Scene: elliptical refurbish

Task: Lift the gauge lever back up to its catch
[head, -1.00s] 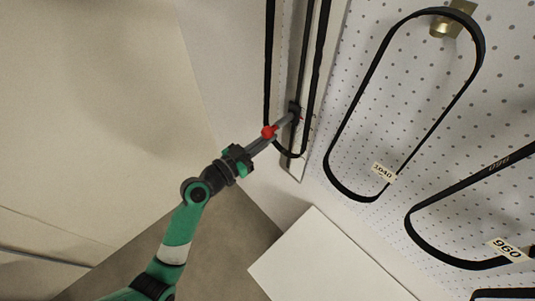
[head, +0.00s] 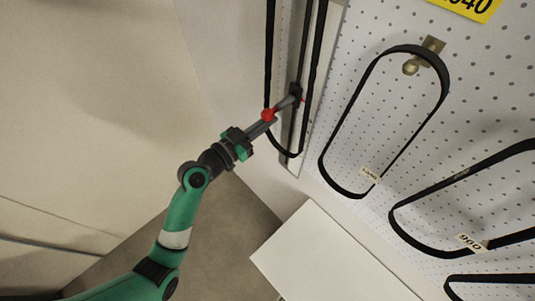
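The gauge is a narrow vertical rail (head: 292,165) on the wall, with a dark sliding block (head: 296,92) on it. Its grey lever (head: 287,102) slants down and left from the block and ends in a red knob (head: 268,115). My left gripper (head: 266,118) reaches up from the lower left, with its fingers closed at the red knob. The fingertips are small here and partly hidden by the knob. A black belt (head: 317,70) hangs in a long loop over the rail. The catch cannot be made out. My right gripper is out of view.
A pegboard (head: 480,70) on the right holds a looped belt (head: 350,100) on a brass peg (head: 411,67) and more belts (head: 405,228) below. A white box-like surface (head: 325,260) stands at the bottom. Space left of the rail is clear.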

